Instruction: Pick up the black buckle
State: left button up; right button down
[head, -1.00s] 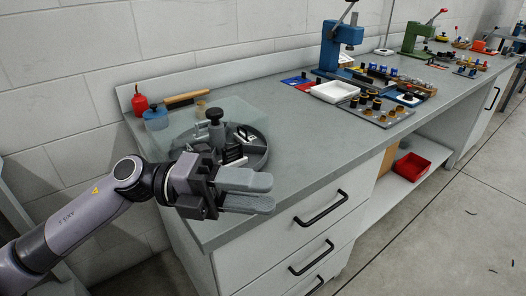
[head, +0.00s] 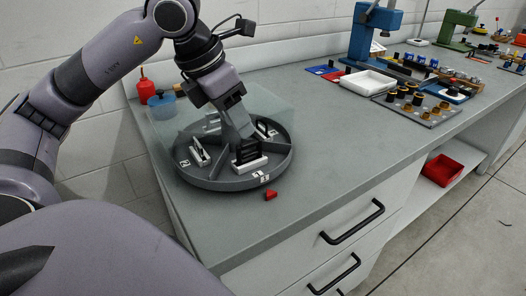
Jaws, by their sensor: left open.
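A round grey tray (head: 220,184) with compartments sits on the counter's near left corner. White holders with black pieces stand in it: one at the front (head: 250,164), one at the left (head: 199,151) and one at the right (head: 265,130). The black piece in the front holder (head: 247,151) looks like the buckle, but I cannot make out its shape. My left gripper (head: 244,137) points down over the tray, its fingertips at or just above this front piece. It is open; I cannot tell whether it touches. My right gripper is out of view.
A clear panel (head: 265,104) stands behind the tray. A small red marker (head: 271,194) lies at its front rim. A red bottle (head: 146,87) stands at the back left. The counter between is clear.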

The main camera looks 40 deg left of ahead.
aim_at(248, 142)
pick_arm(q)
jog(key=b+x, duration=0.1)
jog(key=x, duration=0.6)
jog(key=shift+s, duration=0.15)
grip_shut()
